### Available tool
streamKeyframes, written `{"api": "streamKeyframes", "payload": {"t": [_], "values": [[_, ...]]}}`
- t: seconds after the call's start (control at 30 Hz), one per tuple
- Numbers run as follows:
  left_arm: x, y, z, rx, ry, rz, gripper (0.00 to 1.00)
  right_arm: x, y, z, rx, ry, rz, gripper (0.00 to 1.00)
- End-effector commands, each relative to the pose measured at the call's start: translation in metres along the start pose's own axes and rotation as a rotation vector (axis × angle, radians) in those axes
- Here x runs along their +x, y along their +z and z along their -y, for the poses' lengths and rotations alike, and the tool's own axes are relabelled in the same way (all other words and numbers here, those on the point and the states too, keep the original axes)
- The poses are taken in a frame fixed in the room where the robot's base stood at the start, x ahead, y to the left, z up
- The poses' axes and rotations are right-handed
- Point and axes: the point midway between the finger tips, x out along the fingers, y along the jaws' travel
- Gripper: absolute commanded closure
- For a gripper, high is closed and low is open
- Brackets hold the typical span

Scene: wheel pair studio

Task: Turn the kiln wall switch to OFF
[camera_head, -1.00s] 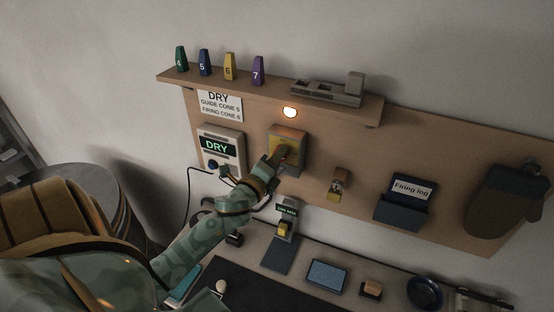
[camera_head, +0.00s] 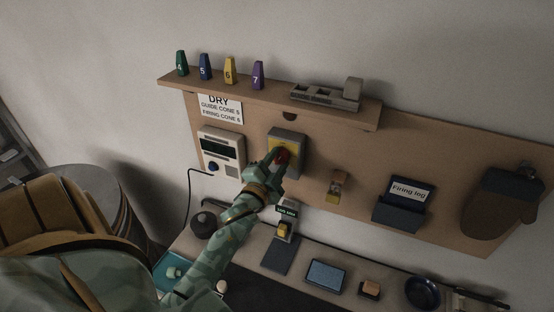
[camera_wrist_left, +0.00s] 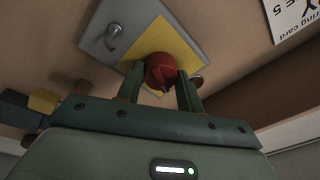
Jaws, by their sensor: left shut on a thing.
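The kiln wall switch is a grey box with a yellow face (camera_head: 289,139) on the wooden wall board. Its red knob (camera_head: 283,156) shows at the middle of the face. My left gripper (camera_head: 279,160) is shut on the knob. In the left wrist view the red knob (camera_wrist_left: 160,68) sits between the two green fingers, in front of the yellow face (camera_wrist_left: 183,62). A small metal hasp or lever (camera_wrist_left: 112,34) is on the grey part of the box. No OFF mark is readable. My right gripper is not in view.
A shelf (camera_head: 270,97) with numbered cones is overhead. A padlock-like item (camera_head: 337,186) and a Firing log holder (camera_head: 402,211) hang to the right.

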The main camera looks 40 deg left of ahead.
Motion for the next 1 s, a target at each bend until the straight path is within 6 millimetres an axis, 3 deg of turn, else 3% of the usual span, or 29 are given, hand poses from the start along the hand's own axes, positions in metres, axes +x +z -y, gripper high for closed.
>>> {"api": "streamKeyframes", "payload": {"t": [0.5,1.0], "values": [[0.0,-0.001,-0.001,-0.357,-0.032,0.026,0.86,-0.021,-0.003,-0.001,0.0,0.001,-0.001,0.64],[0.0,0.0,-0.002,-0.437,-0.039,0.031,0.86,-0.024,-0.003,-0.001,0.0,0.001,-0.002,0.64]]}}
